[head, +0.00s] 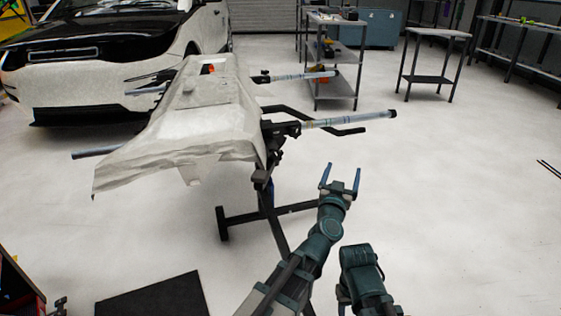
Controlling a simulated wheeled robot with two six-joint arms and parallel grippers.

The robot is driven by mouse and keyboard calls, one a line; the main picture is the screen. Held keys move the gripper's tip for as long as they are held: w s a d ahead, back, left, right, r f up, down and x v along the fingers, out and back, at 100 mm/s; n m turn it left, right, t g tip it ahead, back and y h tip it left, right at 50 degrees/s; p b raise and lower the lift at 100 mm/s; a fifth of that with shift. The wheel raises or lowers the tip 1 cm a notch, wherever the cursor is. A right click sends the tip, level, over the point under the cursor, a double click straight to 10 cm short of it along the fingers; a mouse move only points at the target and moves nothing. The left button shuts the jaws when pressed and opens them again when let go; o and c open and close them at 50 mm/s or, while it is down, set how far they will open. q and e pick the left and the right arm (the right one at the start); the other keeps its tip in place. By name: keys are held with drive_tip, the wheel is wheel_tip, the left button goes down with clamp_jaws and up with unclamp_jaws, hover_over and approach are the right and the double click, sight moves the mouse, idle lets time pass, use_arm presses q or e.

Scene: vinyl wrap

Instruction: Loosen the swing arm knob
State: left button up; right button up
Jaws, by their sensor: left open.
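A black stand (270,227) holds a large pale wrapped panel (190,125) on swing arms with grey tube ends (350,119). Dark joint parts (262,176) sit at the top of the stand's post by the panel's front right corner. The swing arm knob is too small to pick out for sure among these dark parts. My left gripper (341,170) is open and empty, with its two blue fingers pointing away from me. In the picture it is right of the post and below the near right tube, apart from both. My right arm (361,272) shows at the bottom, its gripper not visible.
A car (110,75) stands at the back left. A shelf cart (333,62), a small table (437,58) and a blue cabinet (371,27) stand at the back. A black mat (155,298) lies front left.

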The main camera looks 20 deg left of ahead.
use_arm(q)
drive_tip(key=a+n+y, duration=0.5)
drive_tip(key=a+y, duration=0.2)
drive_tip(key=a, duration=0.1)
drive_tip(key=n+g+y+b, duration=0.1)
drive_tip(key=n+g+y, duration=0.2)
drive_tip(key=g+y, duration=0.15)
approach(278, 154)
drive_tip(key=shift+y, duration=0.25)
drive_tip(key=x, duration=0.8)
drive_tip(key=shift+w+a+f, duration=0.1)
drive_tip(key=shift+w+f, duration=0.05)
drive_tip(key=shift+w, duration=0.05)
drive_tip(key=c, duration=1.4)
